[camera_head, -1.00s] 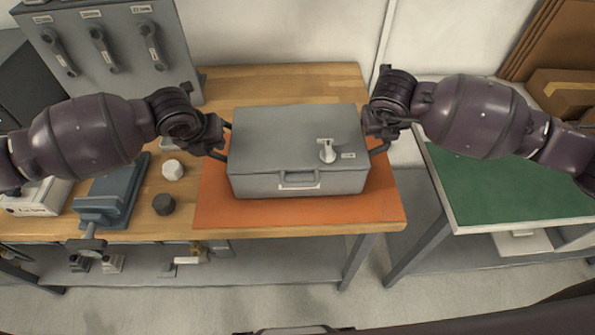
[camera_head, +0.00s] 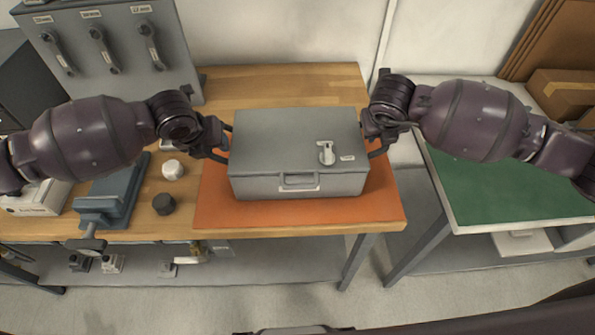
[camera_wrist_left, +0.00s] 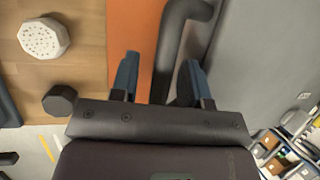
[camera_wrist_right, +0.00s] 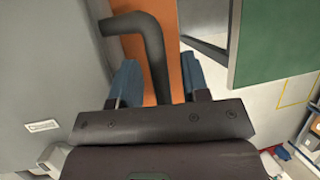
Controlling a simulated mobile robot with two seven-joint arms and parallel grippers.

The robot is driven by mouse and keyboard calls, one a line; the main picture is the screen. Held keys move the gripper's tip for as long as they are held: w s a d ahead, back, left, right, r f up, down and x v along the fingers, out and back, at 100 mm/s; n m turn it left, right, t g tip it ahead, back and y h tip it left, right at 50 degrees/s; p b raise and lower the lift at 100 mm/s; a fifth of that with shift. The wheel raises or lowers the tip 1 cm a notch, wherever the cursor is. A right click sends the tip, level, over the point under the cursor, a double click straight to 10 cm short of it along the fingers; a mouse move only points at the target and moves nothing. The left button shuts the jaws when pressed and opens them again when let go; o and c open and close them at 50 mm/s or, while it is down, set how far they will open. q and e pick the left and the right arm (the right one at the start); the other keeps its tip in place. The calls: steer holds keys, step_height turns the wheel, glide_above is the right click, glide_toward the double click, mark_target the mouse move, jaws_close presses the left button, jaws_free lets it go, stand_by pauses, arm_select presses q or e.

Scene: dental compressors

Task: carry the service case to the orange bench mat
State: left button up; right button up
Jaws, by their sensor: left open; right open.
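The grey service case (camera_head: 295,145) sits flat on the orange bench mat (camera_head: 305,213) on the wooden bench. Its lid is shut, with a front handle and a pale latch on top. My left gripper (camera_head: 222,143) is at the case's left side handle; in the left wrist view its open fingers (camera_wrist_left: 158,80) stand either side of the dark bar (camera_wrist_left: 175,50). My right gripper (camera_head: 374,140) is at the right side handle; in the right wrist view its open fingers (camera_wrist_right: 160,85) stand either side of that bar (camera_wrist_right: 150,45). Whether the fingers touch the bars is unclear.
A blue-grey vise (camera_head: 110,195), a white knob-like piece (camera_head: 173,170) and a dark one (camera_head: 164,204) stand left of the mat. A grey panel with handles (camera_head: 105,45) is behind. A green-topped table (camera_head: 510,185) stands right, across a gap.

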steer(key=shift+r, duration=0.1)
arm_select(q)
steer(key=v, duration=1.1)
steer(key=shift+r, duration=0.3)
arm_select(e)
steer(key=v, duration=1.2)
